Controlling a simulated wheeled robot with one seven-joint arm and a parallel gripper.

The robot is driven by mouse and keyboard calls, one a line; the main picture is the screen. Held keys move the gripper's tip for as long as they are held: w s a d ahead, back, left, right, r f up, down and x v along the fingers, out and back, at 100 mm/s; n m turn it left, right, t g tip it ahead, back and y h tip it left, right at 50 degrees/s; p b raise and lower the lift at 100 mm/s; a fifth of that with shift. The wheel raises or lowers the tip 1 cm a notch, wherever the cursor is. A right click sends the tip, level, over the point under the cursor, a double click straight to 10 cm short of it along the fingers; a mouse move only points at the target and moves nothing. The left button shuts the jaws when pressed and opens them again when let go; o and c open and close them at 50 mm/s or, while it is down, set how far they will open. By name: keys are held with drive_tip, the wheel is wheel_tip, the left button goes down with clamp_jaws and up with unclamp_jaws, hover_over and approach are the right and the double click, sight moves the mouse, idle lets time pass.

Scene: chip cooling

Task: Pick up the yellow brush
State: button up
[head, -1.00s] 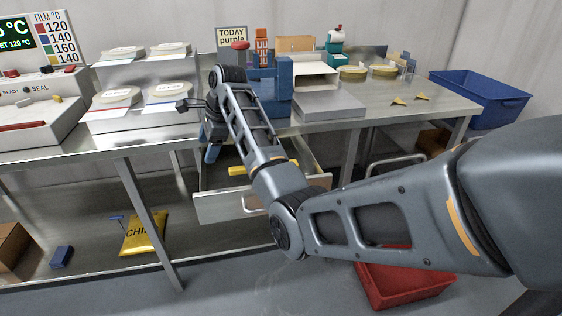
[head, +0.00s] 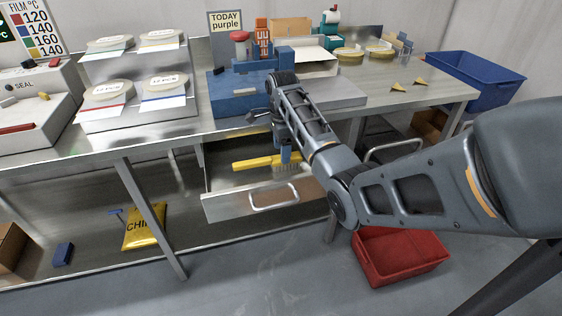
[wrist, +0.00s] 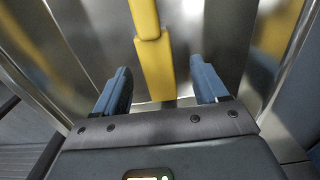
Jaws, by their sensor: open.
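The yellow brush (head: 254,163) lies in the open metal drawer (head: 222,206) under the bench. Its yellow handle points left in the head view, and its bristles are at the right end. In the wrist view the yellow handle (wrist: 152,45) runs down between the two blue fingers of my gripper (wrist: 162,88). The gripper is open, with a gap between the handle and each finger. In the head view my gripper (head: 288,158) reaches down into the drawer near the bristle end, partly hidden by my arm.
The metal bench (head: 190,133) overhangs the drawer. A blue press (head: 232,96) stands on it above. The drawer walls are close around the gripper. A red bin (head: 400,258) is on the floor at right, and a yellow chip bag (head: 145,228) lies on the lower shelf.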

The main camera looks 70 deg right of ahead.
drive_tip(key=shift+a+f, duration=0.15)
drive_tip(key=shift+f, duration=1.05)
drive_tip(key=shift+a+f, duration=0.1)
drive_tip(key=shift+f, duration=1.05)
drive_tip(key=shift+c, duration=0.4)
drive_tip(key=c, duration=1.1)
